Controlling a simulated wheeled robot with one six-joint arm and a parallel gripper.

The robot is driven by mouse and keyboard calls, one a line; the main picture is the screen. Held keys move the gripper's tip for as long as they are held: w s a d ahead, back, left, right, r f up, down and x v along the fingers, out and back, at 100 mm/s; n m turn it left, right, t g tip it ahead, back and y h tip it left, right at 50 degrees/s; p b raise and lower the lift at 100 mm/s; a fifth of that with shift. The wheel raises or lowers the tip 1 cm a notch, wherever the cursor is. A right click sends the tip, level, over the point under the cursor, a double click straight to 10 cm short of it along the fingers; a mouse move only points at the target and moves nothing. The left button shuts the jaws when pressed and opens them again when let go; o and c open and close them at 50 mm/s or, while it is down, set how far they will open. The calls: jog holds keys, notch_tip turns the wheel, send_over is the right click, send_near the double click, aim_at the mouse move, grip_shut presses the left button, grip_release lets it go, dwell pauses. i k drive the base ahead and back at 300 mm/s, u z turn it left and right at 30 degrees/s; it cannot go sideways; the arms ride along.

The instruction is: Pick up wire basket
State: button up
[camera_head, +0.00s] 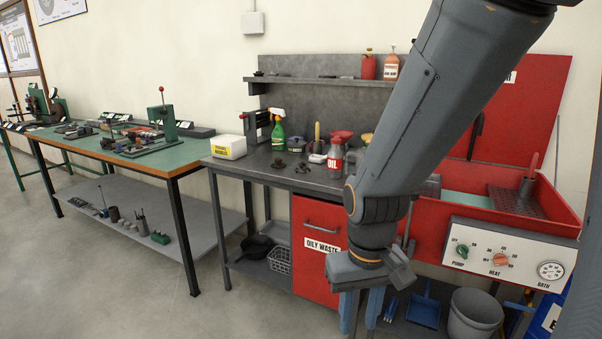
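The wire basket (280,260) is a small light-grey mesh basket. It sits on the lower shelf of the dark workbench, between a black pan and the red cabinet door. My gripper (361,311) hangs down in front of the right part of the workbench, right of the basket and apart from it. The arm hides part of the bench and the red sink unit.
The red "OILY WASTE" door (317,240) stands right of the basket, with the black pan (257,246) left of it. A table leg (219,231) rises at the shelf's left. A grey bucket (474,315) stands at lower right. Floor at front left is clear.

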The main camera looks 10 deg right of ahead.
aim_at(285, 261)
jog(key=u, duration=0.35)
jog(key=i, duration=1.65)
jog(key=z, duration=0.4)
